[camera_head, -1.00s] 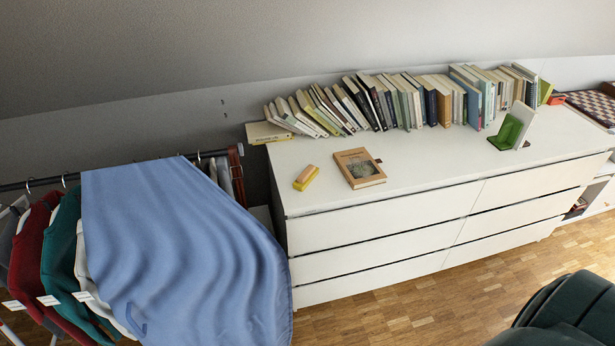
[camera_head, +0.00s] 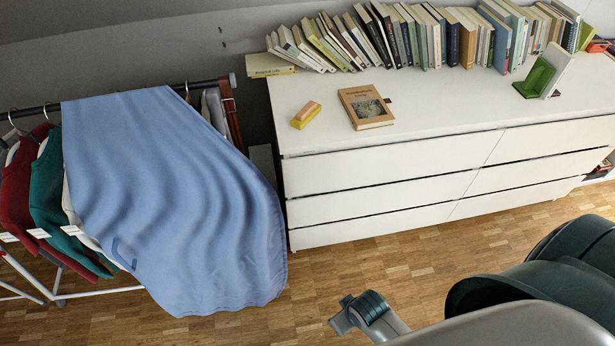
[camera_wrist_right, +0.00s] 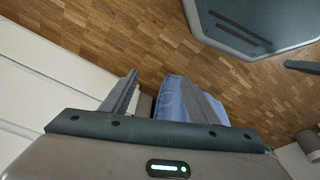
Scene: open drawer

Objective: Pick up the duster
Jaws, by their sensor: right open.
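The duster (camera_head: 306,115), a small block with a tan top and a yellow lower part, lies on the white dresser top near its left end. It is left of a brown book and apart from it. My right gripper (camera_head: 340,312) is low in front of the dresser, over the floor, well below and away from the duster. In the right wrist view its two fingers (camera_wrist_right: 162,95) are apart with nothing held between them. The duster does not show in the wrist view. My left gripper is not in view.
The brown book (camera_head: 367,107) lies beside the duster. A row of books (camera_head: 420,40) lines the dresser's back edge. A blue cloth (camera_head: 175,200) hangs over a clothes rack at left. The dresser (camera_head: 375,180) has shut drawers. Wood floor (camera_head: 400,255) is clear in front.

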